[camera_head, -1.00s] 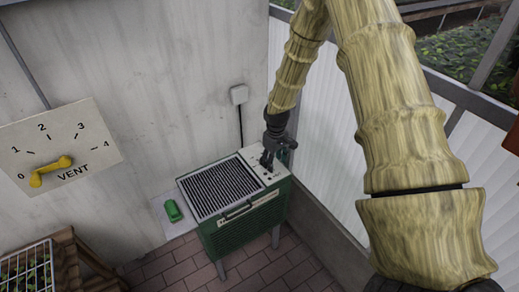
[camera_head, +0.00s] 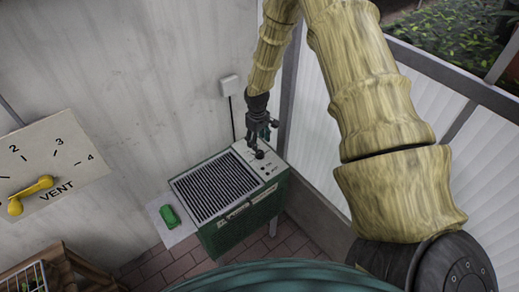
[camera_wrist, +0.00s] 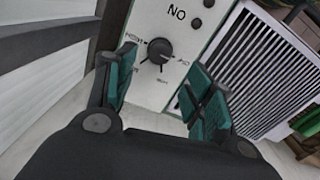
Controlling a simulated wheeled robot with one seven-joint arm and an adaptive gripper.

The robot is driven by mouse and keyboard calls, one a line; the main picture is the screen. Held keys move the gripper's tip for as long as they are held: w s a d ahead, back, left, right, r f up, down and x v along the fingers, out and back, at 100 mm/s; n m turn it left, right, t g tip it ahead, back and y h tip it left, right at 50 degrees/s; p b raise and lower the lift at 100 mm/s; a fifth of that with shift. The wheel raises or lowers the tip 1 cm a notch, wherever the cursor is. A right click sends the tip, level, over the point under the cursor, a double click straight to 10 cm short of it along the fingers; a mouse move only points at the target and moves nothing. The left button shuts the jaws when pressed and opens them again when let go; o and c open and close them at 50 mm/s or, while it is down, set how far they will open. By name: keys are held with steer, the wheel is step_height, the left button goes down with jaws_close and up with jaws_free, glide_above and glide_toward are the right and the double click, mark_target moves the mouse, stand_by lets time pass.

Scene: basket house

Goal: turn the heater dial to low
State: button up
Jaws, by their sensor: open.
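The heater (camera_head: 240,222) is a green box with a dark slatted grille and a pale control panel (camera_head: 272,172) on its top right. In the wrist view, the round black dial (camera_wrist: 160,50) sits on the panel with small printed labels around it. "HIGH" seems to be at its upper left; the others are too blurred to read surely. My gripper (camera_head: 256,144) is over the back end of the panel. In the wrist view, my gripper (camera_wrist: 163,72) is open, its teal fingers on either side of the dial. I cannot tell whether they touch it.
A green object (camera_head: 169,215) lies on a pale surface left of the heater. A wall socket (camera_head: 229,85) with a cord is behind it. A vent board (camera_head: 75,150) with a yellow lever hangs at left. Translucent wall panels (camera_head: 330,110) stand close on the right.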

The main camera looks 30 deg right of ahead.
mark_target(260, 152)
steer(key=shift+s+d+f, duration=0.1)
steer(key=shift+d+f, duration=0.05)
steer(key=shift+f, duration=0.8)
steer(key=shift+f+p, duration=1.05)
steer(key=shift+f, duration=1.45)
steer(key=shift+d, duration=0.1)
steer(key=c, duration=1)
